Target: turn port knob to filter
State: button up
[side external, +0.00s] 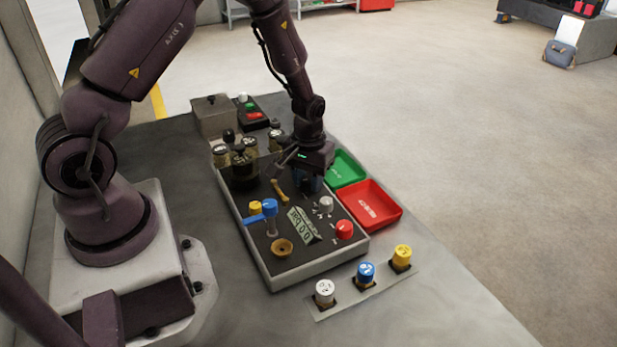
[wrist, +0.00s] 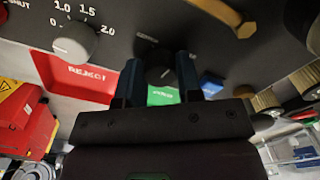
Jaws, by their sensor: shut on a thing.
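A panel box (side external: 262,262) with several controls stands on the table. My gripper (side external: 311,182) reaches down to its far right part, beside a yellow-brown lever (side external: 278,190). In the wrist view my gripper (wrist: 158,66) has its two blue fingers on either side of a black knob (wrist: 160,73) and is shut on it. The knob's pointer and its markings cannot be read here, and the gripper hides the knob in the side view. No readable "port" or "filter" label shows.
A grey dial knob (wrist: 75,42) with a number scale sits close beside the gripper. The lever (wrist: 225,15) is also near. Red (side external: 370,205) and green (side external: 346,168) trays lie right of the box. A red knob (side external: 344,230) and several jars stand on the panel.

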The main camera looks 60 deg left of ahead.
aim_at(308, 179)
jog(key=m, duration=0.7)
dwell(0.6)
jog(key=o, duration=0.9)
jog(key=shift+o, duration=0.2)
notch_tip(308, 179, up, 13)
